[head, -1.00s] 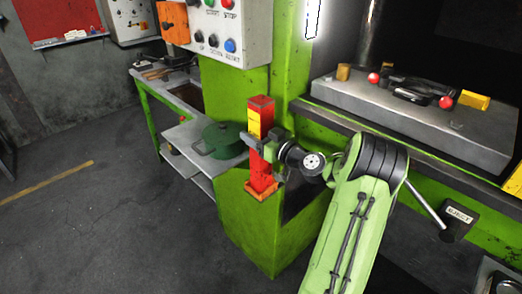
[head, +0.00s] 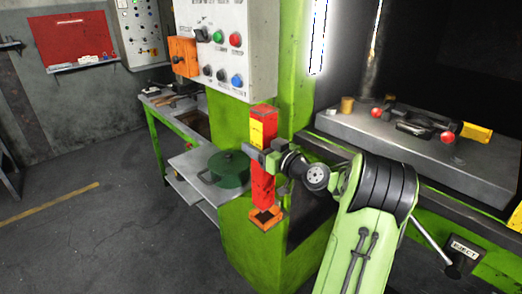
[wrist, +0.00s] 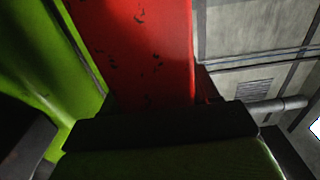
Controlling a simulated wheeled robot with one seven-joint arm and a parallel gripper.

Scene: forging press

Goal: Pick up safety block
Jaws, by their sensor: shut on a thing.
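The safety block (head: 264,186) is a tall red post with a yellow patch near its top. It stands upright in front of the green press column. My gripper (head: 266,158) is shut around its middle in the head view. Below it is an orange square holder (head: 266,218) on a green ledge, with a dark opening showing; the block's lower end appears just above it. In the wrist view the red block (wrist: 140,45) fills the upper middle, and the dark gripper parts (wrist: 160,125) hide its lower portion.
A control panel (head: 222,50) hangs above left of the block. A dark green pot (head: 228,169) sits on the low shelf close to the left. The press bed (head: 400,150), with tools on it, and an eject lever (head: 430,234) are to the right. Floor at left is open.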

